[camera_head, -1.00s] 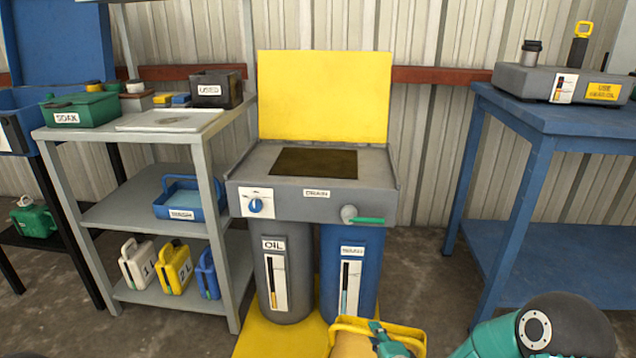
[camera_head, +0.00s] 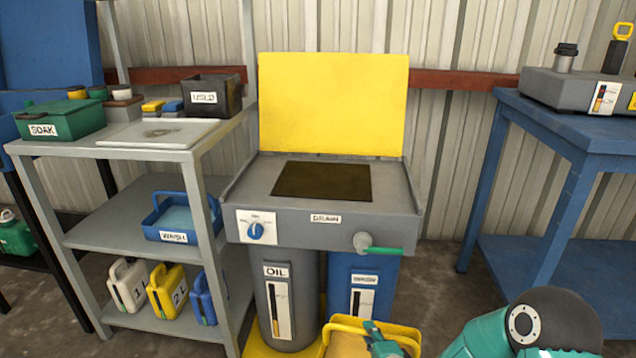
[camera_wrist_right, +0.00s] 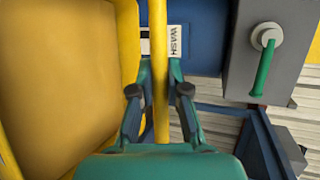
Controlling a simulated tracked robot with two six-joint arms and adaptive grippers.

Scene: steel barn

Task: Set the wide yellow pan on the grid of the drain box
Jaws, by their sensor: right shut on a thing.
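The wide yellow pan (camera_head: 346,343) is at the bottom of the head view, in front of and below the drain box, partly cut off by the frame. My right gripper (camera_head: 377,338) is shut on its rim or handle. In the right wrist view the pan (camera_wrist_right: 65,80) fills the left side, and a yellow bar runs between the fingers of my right gripper (camera_wrist_right: 160,98). The drain box (camera_head: 290,216) has a dark grid (camera_head: 322,181) in its top, with nothing on it. My left gripper is not in view.
A yellow panel (camera_head: 333,103) stands behind the drain box. A valve with a green lever (camera_head: 383,250) sticks out in front. Oil (camera_head: 290,275) and wash (camera_head: 362,275) drums stand below. A grey shelf (camera_head: 195,155) stands left, a blue table (camera_head: 560,125) right.

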